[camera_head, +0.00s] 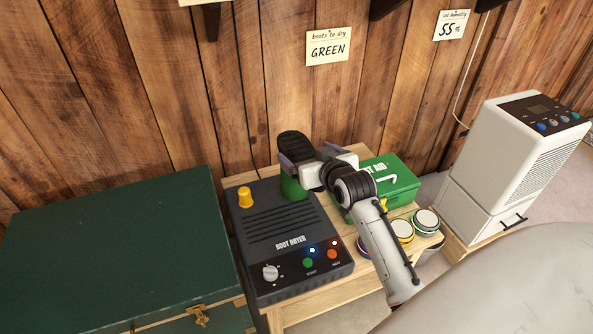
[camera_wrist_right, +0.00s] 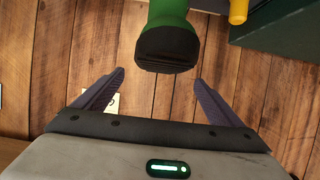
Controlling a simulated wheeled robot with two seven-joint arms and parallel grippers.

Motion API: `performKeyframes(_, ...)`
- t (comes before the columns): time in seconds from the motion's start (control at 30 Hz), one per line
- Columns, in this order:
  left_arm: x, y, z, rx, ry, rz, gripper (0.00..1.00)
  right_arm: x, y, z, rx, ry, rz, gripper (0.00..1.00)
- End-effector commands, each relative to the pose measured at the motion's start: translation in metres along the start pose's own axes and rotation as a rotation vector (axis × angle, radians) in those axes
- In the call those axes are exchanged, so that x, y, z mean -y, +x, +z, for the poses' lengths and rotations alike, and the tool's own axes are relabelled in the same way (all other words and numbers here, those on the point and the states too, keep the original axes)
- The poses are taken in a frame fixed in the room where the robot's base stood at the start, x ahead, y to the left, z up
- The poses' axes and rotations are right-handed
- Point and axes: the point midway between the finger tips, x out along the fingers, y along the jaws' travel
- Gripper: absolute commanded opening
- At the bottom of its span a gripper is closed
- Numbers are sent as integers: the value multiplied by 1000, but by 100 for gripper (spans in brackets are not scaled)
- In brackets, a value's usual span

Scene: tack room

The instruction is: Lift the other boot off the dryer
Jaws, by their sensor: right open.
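A boot stands upside down on the boot dryer (camera_head: 290,232), with its black sole (camera_head: 294,142) up and its green shaft (camera_head: 293,188) down. In the right wrist view the boot's dark end (camera_wrist_right: 168,48) shows between and just beyond the fingertips, with the green part (camera_wrist_right: 168,12) behind it. My right gripper (camera_head: 298,155) is open at the boot, its purple fingers to either side. In the right wrist view the gripper (camera_wrist_right: 158,77) holds nothing. I cannot tell whether a finger touches the boot. My left gripper is out of view.
A bare yellow peg (camera_head: 245,198) stands on the dryer's left. A green first aid box (camera_head: 395,185) and several tins (camera_head: 426,220) stand right of the dryer. A dark green chest (camera_head: 110,255) is at left, a white dehumidifier (camera_head: 515,150) at right. A wall card (camera_head: 328,47) reads "boots to dry GREEN".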

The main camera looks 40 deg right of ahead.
Motion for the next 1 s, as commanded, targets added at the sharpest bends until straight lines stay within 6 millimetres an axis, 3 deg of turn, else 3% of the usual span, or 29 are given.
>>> performKeyframes(0.3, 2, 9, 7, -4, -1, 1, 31, 0, 44, 4, -2, 1, -1, 90)
performKeyframes(0.6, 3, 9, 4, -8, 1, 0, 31, 0, 48, 4, -1, 0, 0, 90)
performKeyframes(1.0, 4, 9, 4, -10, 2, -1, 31, 0, 47, 4, 0, 0, 0, 23)
